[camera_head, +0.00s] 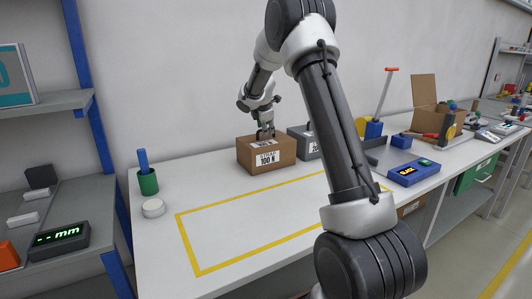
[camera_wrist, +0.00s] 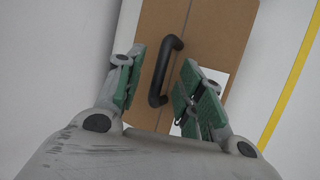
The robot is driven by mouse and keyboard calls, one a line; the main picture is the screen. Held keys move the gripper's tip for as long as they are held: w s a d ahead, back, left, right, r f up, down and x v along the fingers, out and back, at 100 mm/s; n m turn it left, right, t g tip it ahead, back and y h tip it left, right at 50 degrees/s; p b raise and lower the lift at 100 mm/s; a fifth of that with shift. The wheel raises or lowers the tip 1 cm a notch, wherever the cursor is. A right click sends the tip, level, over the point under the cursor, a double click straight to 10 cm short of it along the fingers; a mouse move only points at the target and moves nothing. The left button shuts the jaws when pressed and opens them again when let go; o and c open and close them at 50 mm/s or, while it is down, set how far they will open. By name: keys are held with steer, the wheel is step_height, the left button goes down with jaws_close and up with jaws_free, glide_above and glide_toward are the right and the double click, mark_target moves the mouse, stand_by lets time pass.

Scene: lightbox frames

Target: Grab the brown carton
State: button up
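The brown carton (camera_head: 266,155) stands on the white workbench near the back, with a white label reading 100 N on its front. In the wrist view the carton's top (camera_wrist: 213,38) shows a black handle (camera_wrist: 165,70). My gripper (camera_head: 265,132) is right above the carton, pointing down. In the wrist view my gripper (camera_wrist: 155,95) is open, with its green-padded fingers on either side of the handle. A gap shows between each finger and the handle. Whether the fingertips touch the carton's top cannot be told.
A grey box (camera_head: 304,142) stands close to the right of the carton, partly behind my arm. A green cup (camera_head: 148,183) with a blue stick and a white round piece (camera_head: 153,208) are at left. The yellow-outlined area (camera_head: 230,235) in front looks clear.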

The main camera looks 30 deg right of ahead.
steer(key=shift+w+d+f, duration=0.2)
steer(key=shift+w+f, duration=0.15)
steer(key=shift+f, duration=0.2)
jaws_close()
steer(key=shift+r, duration=0.1)
